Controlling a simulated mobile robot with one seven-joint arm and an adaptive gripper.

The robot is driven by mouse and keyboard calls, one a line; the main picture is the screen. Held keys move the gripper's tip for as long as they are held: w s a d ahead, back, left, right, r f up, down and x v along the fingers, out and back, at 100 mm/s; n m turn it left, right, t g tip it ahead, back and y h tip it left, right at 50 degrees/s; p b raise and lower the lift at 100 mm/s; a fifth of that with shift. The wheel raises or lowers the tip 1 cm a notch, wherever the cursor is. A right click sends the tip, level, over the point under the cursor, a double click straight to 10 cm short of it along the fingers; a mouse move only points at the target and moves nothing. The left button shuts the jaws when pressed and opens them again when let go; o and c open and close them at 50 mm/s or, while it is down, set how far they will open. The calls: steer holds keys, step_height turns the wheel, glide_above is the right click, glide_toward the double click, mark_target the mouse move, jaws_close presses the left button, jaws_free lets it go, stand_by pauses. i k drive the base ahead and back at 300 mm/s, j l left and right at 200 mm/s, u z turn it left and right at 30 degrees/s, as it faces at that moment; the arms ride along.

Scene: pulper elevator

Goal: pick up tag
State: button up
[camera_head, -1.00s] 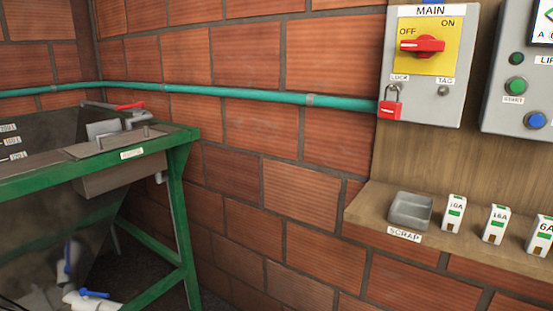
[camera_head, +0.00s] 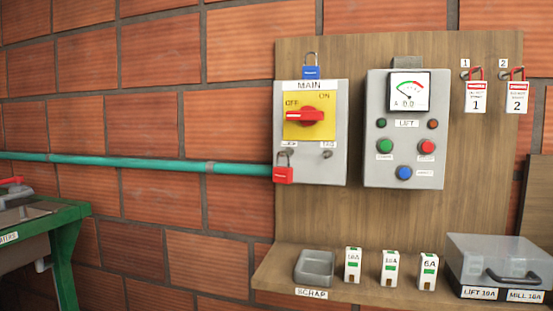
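Two tags hang from hooks at the upper right of the wooden board in the head view. Tag 1 (camera_head: 476,98) is a white card with a red top band, a black "1" and a red loop. Tag 2 (camera_head: 517,97) looks the same with a "2" and hangs to its right. The main switch box (camera_head: 311,135) has a red rotary handle pointing towards OFF, a red padlock (camera_head: 283,173) at its LOCK point and an empty peg (camera_head: 327,154) under the TAG label. My gripper is not in view.
The lift panel (camera_head: 405,130) is between the switch box and the tags. A blue padlock (camera_head: 311,71) hangs above the switch box. The shelf below holds a scrap tray (camera_head: 315,268), several breakers (camera_head: 390,268) and a clear-lidded box (camera_head: 497,264). A green-framed bench (camera_head: 66,250) stands at left.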

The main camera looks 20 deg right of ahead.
mark_target(475, 98)
steer(key=z, duration=1.5)
